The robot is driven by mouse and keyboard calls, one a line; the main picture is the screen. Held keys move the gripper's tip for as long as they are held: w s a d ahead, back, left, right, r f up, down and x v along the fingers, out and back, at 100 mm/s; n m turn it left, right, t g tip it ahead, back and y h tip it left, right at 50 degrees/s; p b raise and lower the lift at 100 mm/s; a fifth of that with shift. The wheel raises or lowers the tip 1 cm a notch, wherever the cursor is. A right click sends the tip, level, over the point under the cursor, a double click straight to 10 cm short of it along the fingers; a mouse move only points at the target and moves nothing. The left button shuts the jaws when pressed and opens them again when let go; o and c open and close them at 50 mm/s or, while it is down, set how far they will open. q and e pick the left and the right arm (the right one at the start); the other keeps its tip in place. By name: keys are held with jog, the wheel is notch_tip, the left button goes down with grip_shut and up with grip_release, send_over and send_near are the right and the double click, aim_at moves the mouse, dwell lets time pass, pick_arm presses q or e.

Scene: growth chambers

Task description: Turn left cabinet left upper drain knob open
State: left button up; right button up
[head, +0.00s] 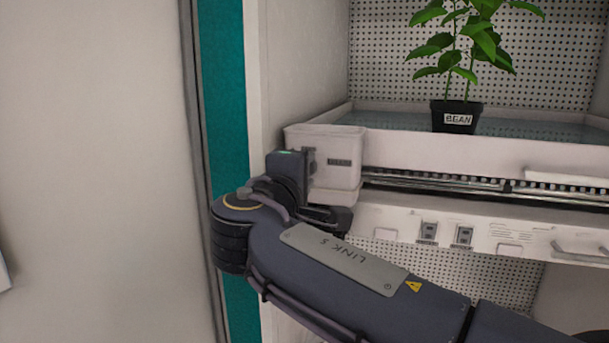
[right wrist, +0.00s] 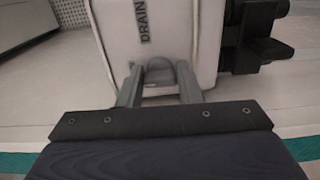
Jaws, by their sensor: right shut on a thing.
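A white drain box (head: 325,142) with a dark label sits at the left front corner of the upper tray. In the right wrist view the box (right wrist: 185,25) carries the label DRAIN, turned sideways. A grey rounded knob (right wrist: 160,72) shows at the box face, between the two fingers of my right gripper (right wrist: 159,80). The fingers are closed on its sides. In the head view my right gripper (head: 308,162) is at the left part of the box front, and the knob is mostly hidden. My left gripper is not in view.
A potted bean plant (head: 458,117) stands in the upper tray (head: 430,150). Below it are a rail and a white panel (head: 480,230) with switches and a handle. A teal cabinet edge (head: 222,90) and bare wall lie left.

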jog(key=o, duration=1)
jog(key=v, duration=0.8)
